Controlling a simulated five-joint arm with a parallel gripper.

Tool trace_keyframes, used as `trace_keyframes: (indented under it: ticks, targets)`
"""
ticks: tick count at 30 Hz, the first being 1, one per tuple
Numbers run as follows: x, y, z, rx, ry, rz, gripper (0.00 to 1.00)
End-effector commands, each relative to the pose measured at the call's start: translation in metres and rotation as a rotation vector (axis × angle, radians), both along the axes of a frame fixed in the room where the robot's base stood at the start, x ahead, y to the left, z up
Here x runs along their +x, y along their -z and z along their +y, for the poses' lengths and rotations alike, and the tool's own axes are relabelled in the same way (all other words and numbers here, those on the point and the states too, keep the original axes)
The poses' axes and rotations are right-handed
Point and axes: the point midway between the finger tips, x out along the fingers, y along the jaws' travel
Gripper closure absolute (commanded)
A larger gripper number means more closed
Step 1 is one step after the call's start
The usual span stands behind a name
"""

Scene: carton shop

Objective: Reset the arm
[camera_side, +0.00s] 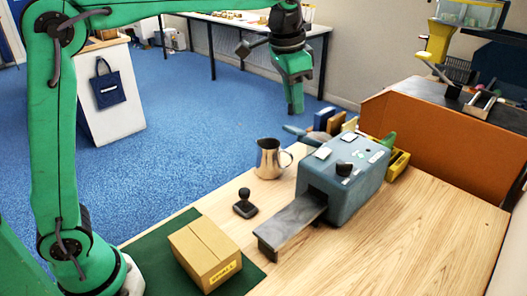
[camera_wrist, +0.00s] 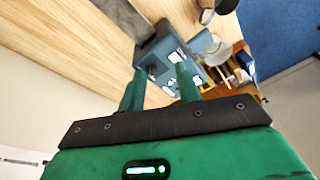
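My gripper (camera_side: 295,108) hangs in the air with its green fingers pointing down, above and behind the blue-grey machine (camera_side: 347,172) in the side view. In the wrist view my gripper (camera_wrist: 159,72) shows two green fingers standing apart, with nothing held between them. The blue-grey machine (camera_wrist: 163,60) shows beyond the fingers there. A closed brown carton (camera_side: 207,250) lies on a dark green mat (camera_side: 160,262) at the front left of the wooden table, well away from my gripper.
A metal pitcher (camera_side: 269,160) and a dark hand stamp (camera_side: 245,204) stand left of the machine. Its grey chute (camera_side: 290,226) points toward the front. A yellow holder (camera_side: 398,164) sits behind it, near an orange-brown panel (camera_side: 435,140). The table's front right is clear.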

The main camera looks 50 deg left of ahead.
Motion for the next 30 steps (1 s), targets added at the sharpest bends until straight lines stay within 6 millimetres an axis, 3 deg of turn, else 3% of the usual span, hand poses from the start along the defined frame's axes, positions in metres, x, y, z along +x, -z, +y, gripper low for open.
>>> trace_keyframes:
  ticks: [6, 14, 23, 30]
  targets:
    - [-0.042, -0.01, 0.026, -0.02, -0.084, -0.053, 0.66]
    - [-0.093, -0.008, 0.05, -0.044, -0.179, -0.112, 0.66]
    - [-0.153, 0.009, 0.074, -0.073, -0.29, -0.181, 0.66]
    - [-0.199, 0.034, 0.088, -0.097, -0.375, -0.237, 0.66]
